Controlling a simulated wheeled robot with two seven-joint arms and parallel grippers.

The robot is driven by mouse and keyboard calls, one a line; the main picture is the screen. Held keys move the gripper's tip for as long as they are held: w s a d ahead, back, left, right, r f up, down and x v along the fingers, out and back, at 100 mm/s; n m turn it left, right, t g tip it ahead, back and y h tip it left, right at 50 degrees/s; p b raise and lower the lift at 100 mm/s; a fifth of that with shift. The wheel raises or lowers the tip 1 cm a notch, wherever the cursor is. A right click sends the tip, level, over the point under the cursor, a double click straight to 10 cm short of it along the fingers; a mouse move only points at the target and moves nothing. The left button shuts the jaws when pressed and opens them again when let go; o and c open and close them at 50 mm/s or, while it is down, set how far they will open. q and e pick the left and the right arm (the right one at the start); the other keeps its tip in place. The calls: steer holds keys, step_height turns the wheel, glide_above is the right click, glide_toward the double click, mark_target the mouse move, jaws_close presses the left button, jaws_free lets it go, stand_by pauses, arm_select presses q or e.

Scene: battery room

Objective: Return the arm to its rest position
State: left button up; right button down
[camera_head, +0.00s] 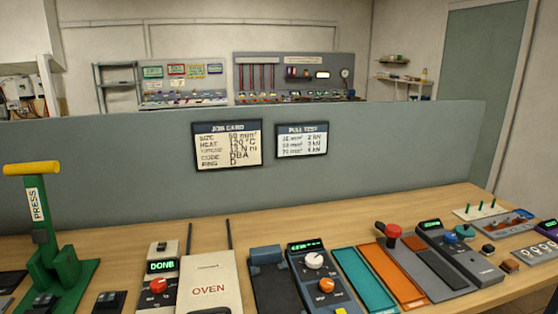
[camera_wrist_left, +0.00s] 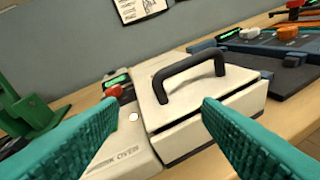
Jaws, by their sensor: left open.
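My left gripper (camera_wrist_left: 160,130) shows only in the left wrist view. Its two teal ribbed fingers are spread wide apart with nothing between them. Beyond the fingertips is the white oven (camera_wrist_left: 190,125) with a black arched handle (camera_wrist_left: 188,76) on its lid; the fingers look apart from the handle. In the head view the oven (camera_head: 209,283) stands at the front of the bench, and neither gripper is visible there. My right gripper is in neither view.
A green press (camera_head: 50,250) with a yellow handle stands left. A box reading DONE (camera_head: 161,267) is beside the oven. Right of it are a dark knob unit (camera_head: 313,262), teal (camera_head: 364,279) and orange (camera_head: 393,274) trays and a red-knobbed device (camera_head: 391,231). A grey partition (camera_head: 400,140) stands behind the bench.

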arm_select(q)
steer(key=s+f+n+g, duration=0.1)
steer(key=s+f+g, duration=0.55)
steer(key=s, duration=0.45)
steer(key=s+f+n+g, duration=0.1)
steer(key=s+f+g, duration=0.5)
steer(key=s, duration=0.5)
steer(key=s+f+x, duration=0.1)
steer(key=s+x, duration=0.2)
steer(key=x, duration=1)
steer(key=s+x, duration=0.3)
steer(key=x, duration=1)
steer(key=s+a+f+g, duration=0.1)
steer(key=s+a+f, duration=0.2)
steer(key=s+f, duration=1.3)
steer(key=shift+a+f+m, duration=0.15)
steer(key=shift+f+m, duration=0.25)
